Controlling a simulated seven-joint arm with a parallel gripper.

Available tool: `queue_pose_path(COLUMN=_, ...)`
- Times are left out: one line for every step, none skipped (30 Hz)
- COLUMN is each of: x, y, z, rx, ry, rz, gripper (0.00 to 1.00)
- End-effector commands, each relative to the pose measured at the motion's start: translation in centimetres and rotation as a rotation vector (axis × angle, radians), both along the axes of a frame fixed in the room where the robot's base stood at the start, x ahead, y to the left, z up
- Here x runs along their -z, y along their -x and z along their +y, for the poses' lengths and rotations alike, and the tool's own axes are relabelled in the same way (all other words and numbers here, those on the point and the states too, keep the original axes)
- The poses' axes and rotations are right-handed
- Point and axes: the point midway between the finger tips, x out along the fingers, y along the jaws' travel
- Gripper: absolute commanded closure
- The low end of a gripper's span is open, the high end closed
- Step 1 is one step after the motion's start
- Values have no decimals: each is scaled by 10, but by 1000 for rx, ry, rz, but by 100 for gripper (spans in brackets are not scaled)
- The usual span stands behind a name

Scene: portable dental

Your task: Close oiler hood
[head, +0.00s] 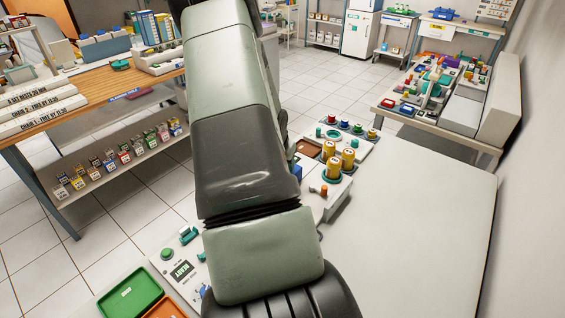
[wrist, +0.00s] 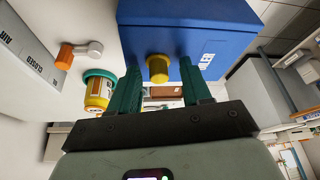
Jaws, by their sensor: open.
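The oiler hood (wrist: 195,38) is a blue box-like cover with white lettering, partly cut off, at the top middle of the wrist view. A yellow knob (wrist: 157,68) sticks out from it. My gripper (wrist: 160,70) has two green fingers, spread apart, one on either side of the knob. No contact with the knob is clear. In the head view a small blue patch (head: 296,172), perhaps the hood, shows at the right edge of my arm, which hides the gripper and most of that area. I cannot tell how far the hood is open.
In the head view, yellow canisters (head: 330,150) stand right of my arm; the white worktop (head: 420,220) is clear.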

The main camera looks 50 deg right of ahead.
Motion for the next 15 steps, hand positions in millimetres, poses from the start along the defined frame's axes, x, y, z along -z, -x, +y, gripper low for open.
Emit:
queue_pose_path(x=0, y=0, z=0, rx=0, ry=1, rz=0, gripper=52)
queue_pose_path(x=0, y=0, z=0, rx=0, ry=1, rz=0, gripper=52)
queue_pose_path(x=-1, y=0, z=0, rx=0, ry=1, rz=0, gripper=52)
queue_pose_path(x=-3, y=0, z=0, rx=0, ry=2, rz=-1, gripper=52)
queue_pose_path(x=-5, y=0, z=1, rx=0, ry=3, rz=-1, gripper=52)
queue_pose_path(x=-8, y=0, z=2, rx=0, ry=3, rz=-2, gripper=52)
queue_pose_path(x=-12, y=0, z=4, rx=0, ry=3, rz=-2, gripper=52)
queue_pose_path(x=-16, y=1, z=6, rx=0, ry=4, rz=-2, gripper=52)
queue_pose_path(x=-23, y=1, z=8, rx=-1, ry=3, rz=-3, gripper=52)
queue_pose_path(x=-28, y=2, z=11, rx=0, ry=2, rz=-3, gripper=52)
queue_pose_path(x=-34, y=2, z=13, rx=-2, ry=3, rz=-2, gripper=52)
queue_pose_path(x=-43, y=3, z=16, rx=-3, ry=5, rz=-2, gripper=52)
queue_pose_path(x=-48, y=4, z=18, rx=-3, ry=4, rz=-2, gripper=52)
queue_pose_path(x=-54, y=4, z=21, rx=-3, ry=2, rz=-3, gripper=52)
queue_pose_path(x=-62, y=5, z=24, rx=-3, ry=4, rz=-2, gripper=52)
